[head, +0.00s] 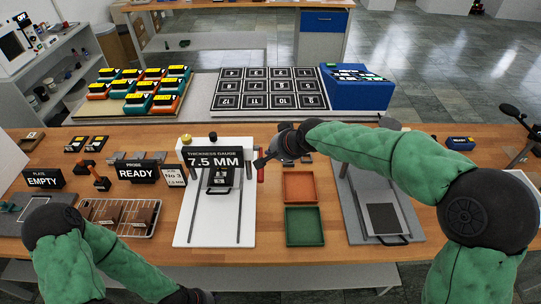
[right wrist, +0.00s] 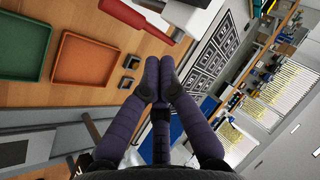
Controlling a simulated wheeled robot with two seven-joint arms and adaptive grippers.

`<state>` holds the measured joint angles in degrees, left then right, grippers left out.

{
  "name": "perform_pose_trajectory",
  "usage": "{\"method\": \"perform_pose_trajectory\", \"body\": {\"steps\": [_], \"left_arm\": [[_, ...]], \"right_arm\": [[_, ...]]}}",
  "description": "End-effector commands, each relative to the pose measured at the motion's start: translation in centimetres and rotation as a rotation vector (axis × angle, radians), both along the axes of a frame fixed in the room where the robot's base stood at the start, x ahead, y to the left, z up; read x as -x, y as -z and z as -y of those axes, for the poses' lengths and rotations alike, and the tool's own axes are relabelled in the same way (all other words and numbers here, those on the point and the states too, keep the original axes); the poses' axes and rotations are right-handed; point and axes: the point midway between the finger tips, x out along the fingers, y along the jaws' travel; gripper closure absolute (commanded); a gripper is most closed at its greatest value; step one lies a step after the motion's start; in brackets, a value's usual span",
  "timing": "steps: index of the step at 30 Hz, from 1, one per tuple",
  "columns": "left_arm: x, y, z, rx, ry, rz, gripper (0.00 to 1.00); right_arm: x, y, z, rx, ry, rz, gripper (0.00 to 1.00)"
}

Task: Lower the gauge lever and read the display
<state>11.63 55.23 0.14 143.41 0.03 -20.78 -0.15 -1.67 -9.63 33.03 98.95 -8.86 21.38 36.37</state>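The white thickness gauge (head: 215,230) stands mid-table, and its dark display (head: 214,161) reads "7.5 MM". A dark block with a label (head: 220,178) sits under its head. The lever's red handle (head: 260,173) is at the gauge's right side; it also shows at the top of the right wrist view (right wrist: 125,14). My right gripper (head: 261,161) is beside the handle at the gauge's right. In the right wrist view its fingers (right wrist: 160,68) are together with nothing between them, apart from the handle.
An orange tray (head: 300,187) and a green tray (head: 304,226) lie right of the gauge. Signs reading "READY" (head: 137,173) and "EMPTY" (head: 43,179) stand left. A wire rack (head: 152,231) holds brown blocks. A grey plate device (head: 410,235) is at right.

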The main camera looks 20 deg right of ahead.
Motion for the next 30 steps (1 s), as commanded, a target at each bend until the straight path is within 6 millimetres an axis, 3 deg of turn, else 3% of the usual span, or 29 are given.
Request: {"method": "perform_pose_trajectory", "body": {"steps": [1,16,22,30], "left_arm": [[0.0,-1.1,0.0,0.000,0.000,0.000,0.60],[0.0,-1.3,0.0,0.000,0.000,0.000,0.60],[0.0,-1.4,0.0,0.000,0.000,0.000,0.60],[0.0,-1.4,0.0,0.000,0.000,0.000,0.60]], "right_arm": [[-0.2,-1.5,0.2,-0.001,0.001,0.001,1.00],[7.2,-4.9,1.6,0.000,0.000,0.001,1.00],[8.5,-5.4,1.7,0.000,-0.001,-0.001,1.00],[8.6,-5.4,1.8,-0.001,-0.001,-0.002,1.00]]}}
